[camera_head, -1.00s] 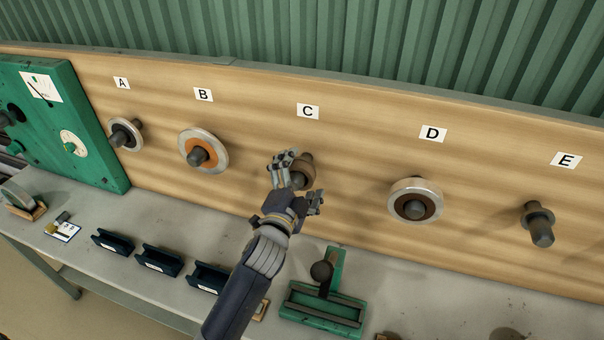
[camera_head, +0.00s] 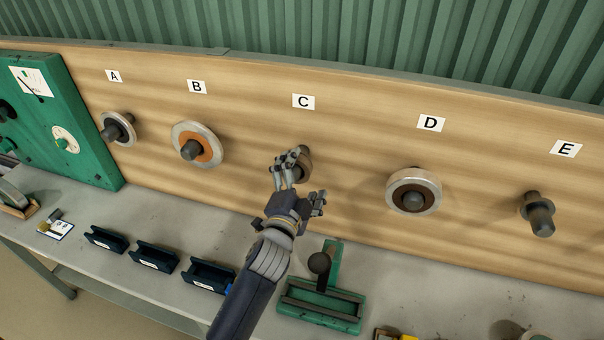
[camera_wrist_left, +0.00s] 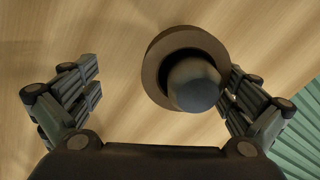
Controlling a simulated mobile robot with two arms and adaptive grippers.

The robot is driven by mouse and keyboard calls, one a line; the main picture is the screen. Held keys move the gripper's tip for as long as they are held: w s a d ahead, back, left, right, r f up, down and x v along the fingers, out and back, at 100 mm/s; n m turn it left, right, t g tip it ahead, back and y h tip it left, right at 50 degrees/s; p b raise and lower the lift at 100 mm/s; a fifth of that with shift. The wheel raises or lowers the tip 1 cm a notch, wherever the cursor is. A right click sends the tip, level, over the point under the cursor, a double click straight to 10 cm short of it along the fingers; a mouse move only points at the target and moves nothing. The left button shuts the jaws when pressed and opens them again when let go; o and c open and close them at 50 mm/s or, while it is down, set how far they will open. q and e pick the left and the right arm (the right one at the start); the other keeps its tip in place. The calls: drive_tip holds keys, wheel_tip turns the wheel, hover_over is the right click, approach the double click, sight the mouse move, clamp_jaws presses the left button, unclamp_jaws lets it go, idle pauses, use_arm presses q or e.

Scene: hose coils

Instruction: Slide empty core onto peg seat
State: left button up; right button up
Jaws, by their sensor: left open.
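A brown ring (camera_head: 305,164), which looks like the empty core, sits around the dark round-ended peg under label C. In the left wrist view, the brown ring (camera_wrist_left: 157,65) surrounds the dark peg end (camera_wrist_left: 193,84), right of centre between the fingers. My left gripper (camera_head: 302,180) is open, with its fingers on either side of the ring and peg; the right-hand fingers look very near the peg, but contact cannot be told. In the head view my fingers partly hide the peg. My right gripper is not in view.
Pegs B and D carry hose coils (camera_head: 212,131) (camera_head: 428,181); A holds a smaller ring (camera_head: 127,126). Peg E (camera_head: 539,216) is bare with a collar. A green stand (camera_head: 320,303) and several dark bins (camera_head: 206,276) are on the grey bench below. A green panel (camera_head: 85,120) is at left.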

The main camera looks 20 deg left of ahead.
use_arm(q)
drive_tip(key=shift+w+a+r+p, duration=0.3)
drive_tip(key=shift+a+r+p, duration=0.5)
drive_tip(key=shift+p, duration=0.25)
drive_tip(key=shift+f, duration=0.1)
idle(0.7)
drive_tip(key=shift+s+d+f+b, duration=0.6)
drive_tip(key=shift+d+f+b, duration=0.2)
drive_tip(key=shift+f+b, duration=0.1)
drive_tip(key=shift+r, duration=0.1)
drive_tip(key=shift+w+a+r+p, duration=0.1)
drive_tip(key=shift+a+r+p, duration=0.05)
drive_tip(key=shift+p, duration=0.15)
drive_tip(key=shift+w+a+r+p, duration=0.55)
drive_tip(key=shift+a+r+p, duration=0.1)
drive_tip(key=shift+r+p, duration=0.1)
